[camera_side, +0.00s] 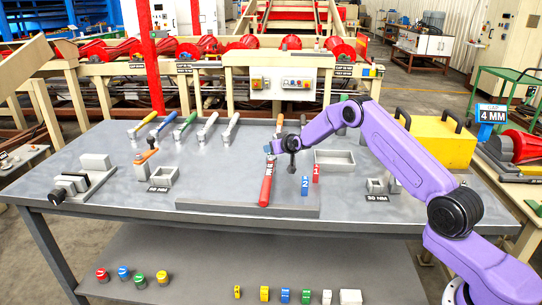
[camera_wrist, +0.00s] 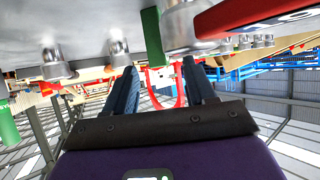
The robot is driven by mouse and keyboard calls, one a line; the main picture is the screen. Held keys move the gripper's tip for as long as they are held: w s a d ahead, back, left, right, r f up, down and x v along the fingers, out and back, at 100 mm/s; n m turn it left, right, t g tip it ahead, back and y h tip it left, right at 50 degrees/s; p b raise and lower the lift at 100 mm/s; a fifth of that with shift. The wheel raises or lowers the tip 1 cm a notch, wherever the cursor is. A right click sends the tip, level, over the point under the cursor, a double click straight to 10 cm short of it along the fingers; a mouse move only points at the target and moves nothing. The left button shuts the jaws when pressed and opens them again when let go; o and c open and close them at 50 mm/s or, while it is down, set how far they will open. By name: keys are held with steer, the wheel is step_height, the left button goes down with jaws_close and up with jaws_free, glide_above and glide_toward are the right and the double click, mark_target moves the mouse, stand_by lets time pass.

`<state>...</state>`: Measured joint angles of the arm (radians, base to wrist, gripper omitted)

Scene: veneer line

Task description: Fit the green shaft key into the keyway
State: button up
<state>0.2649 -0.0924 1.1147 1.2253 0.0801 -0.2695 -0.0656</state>
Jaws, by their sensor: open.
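The side view shows no piece that I can surely call the green key. I cannot make out the keyway in either view.
The grey bench (camera_side: 110,200) carries a red bar (camera_side: 265,187) on a raised plate, a vise (camera_side: 75,187), a grey tray (camera_side: 334,163) and a yellow box (camera_side: 440,138). Several coloured-handled levers (camera_side: 186,122) line the back.

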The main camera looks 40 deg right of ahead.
steer(key=shift+x, duration=1.1)
jaws_close()
steer(key=shift+r, duration=0.1)
